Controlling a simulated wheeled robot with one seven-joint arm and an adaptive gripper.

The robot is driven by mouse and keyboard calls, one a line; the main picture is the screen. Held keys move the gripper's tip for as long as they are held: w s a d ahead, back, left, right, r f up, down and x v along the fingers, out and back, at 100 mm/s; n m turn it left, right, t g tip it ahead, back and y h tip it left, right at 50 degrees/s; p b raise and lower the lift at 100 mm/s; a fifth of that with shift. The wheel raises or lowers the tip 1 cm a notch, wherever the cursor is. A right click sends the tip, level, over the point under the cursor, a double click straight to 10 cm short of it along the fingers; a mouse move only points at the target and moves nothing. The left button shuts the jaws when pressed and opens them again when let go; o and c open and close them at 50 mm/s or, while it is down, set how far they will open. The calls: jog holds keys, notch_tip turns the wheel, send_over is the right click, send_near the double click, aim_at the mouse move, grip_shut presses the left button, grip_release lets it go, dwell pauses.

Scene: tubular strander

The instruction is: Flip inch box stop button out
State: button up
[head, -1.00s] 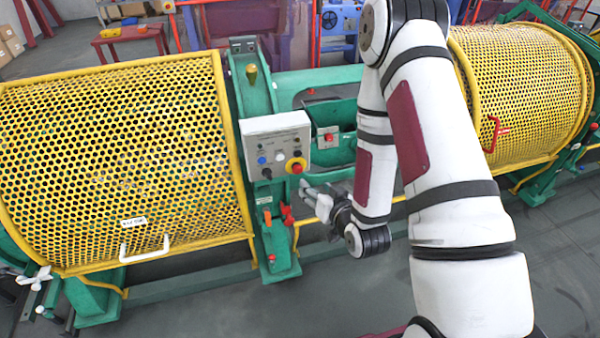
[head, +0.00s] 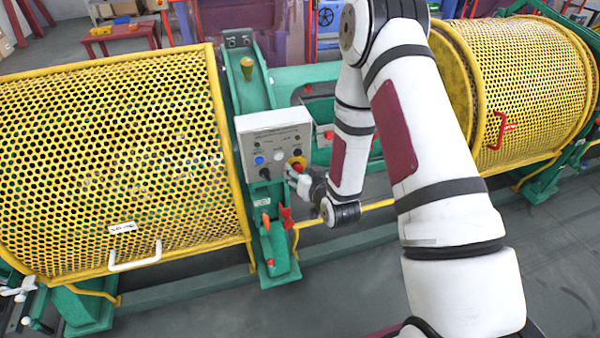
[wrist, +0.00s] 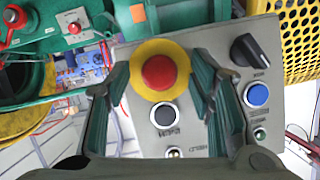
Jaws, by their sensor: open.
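The inch box (head: 273,136) is a light grey control panel mounted on the green machine post. Its stop button (wrist: 158,73) is a red mushroom head on a yellow ring, upper middle in the wrist view. In the head view the yellow ring (head: 297,161) shows just beyond my gripper's tips, with the red head mostly hidden. My gripper (wrist: 152,92) is open and empty. Its two green ribbed fingers stand on either side of the stop button in the wrist view. I cannot tell whether they touch it. My gripper (head: 293,176) is at the box's lower right corner in the head view.
The box also has a black button (wrist: 166,115), a blue button (wrist: 257,95) and a black rotary knob (wrist: 249,50) near the fingers. Yellow mesh guards (head: 110,150) flank the post. Orange-red levers (head: 286,217) stand below the box.

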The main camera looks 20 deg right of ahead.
grip_shut()
jog(key=shift+s+f+p, duration=0.1)
jog(key=shift+s+p, duration=0.35)
jog(key=shift+p, duration=0.15)
grip_release()
